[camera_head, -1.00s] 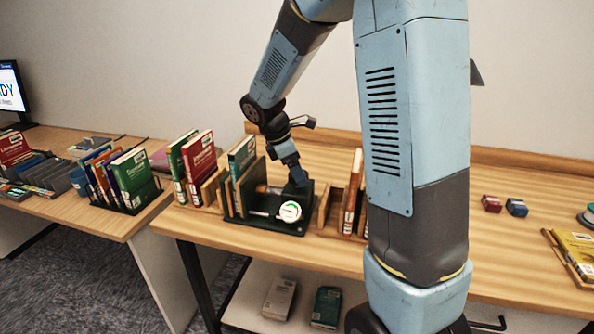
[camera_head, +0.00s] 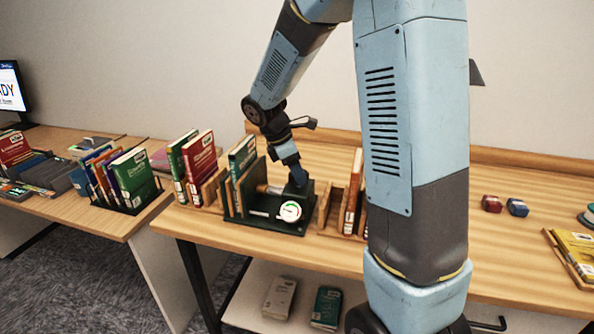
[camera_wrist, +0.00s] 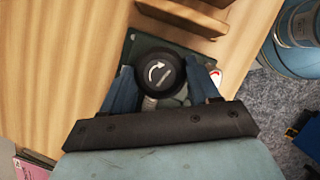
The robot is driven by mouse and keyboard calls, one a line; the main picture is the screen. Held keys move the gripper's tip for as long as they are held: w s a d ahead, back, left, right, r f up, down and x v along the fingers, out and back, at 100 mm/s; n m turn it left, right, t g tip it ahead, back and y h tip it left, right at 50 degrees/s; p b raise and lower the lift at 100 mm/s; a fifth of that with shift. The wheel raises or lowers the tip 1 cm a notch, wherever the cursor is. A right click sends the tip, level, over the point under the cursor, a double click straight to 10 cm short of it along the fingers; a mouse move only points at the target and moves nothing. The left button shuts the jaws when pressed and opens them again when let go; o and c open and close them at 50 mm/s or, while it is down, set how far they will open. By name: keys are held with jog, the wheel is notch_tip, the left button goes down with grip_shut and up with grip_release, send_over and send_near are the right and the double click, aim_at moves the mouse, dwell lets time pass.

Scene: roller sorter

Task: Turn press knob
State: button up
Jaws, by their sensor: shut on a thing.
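The press knob (camera_wrist: 158,74) is a round black knob with a white curved arrow on its face, seen in the wrist view. My gripper (camera_wrist: 163,85) has its two blue fingers on either side of the knob and is shut on it. In the head view my gripper (camera_head: 297,178) points down at the right part of the dark green press (camera_head: 262,226), and the knob is hidden there. A round white gauge (camera_head: 290,211) with green and red marks sits at the press's front. A green book (camera_head: 243,157) stands upright at the press's left side.
Books between wooden ends (camera_head: 208,190) stand left of the press, and another wooden book holder (camera_head: 334,214) stands close on its right. A red block (camera_head: 491,203) and a blue block (camera_head: 517,207) lie farther right on the table.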

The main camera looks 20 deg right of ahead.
jog(key=shift+m, duration=0.3)
jog(key=m+g, duration=0.1)
jog(key=m, duration=0.1)
jog(key=m+g, duration=0.1)
jog(key=m, duration=0.2)
jog(key=shift+w+y, duration=0.2)
jog(key=shift+y, duration=0.2)
jog(key=m, duration=0.2)
jog(key=m+g+y, duration=0.1)
jog(key=m, duration=0.2)
jog(key=shift+d+g, duration=0.15)
jog(key=shift+g, duration=0.15)
jog(key=o, duration=1)
jog(key=shift+o, duration=0.2)
jog(key=shift+y, duration=0.3)
jog(key=v, duration=1.3)
jog(key=shift+r, duration=0.3)
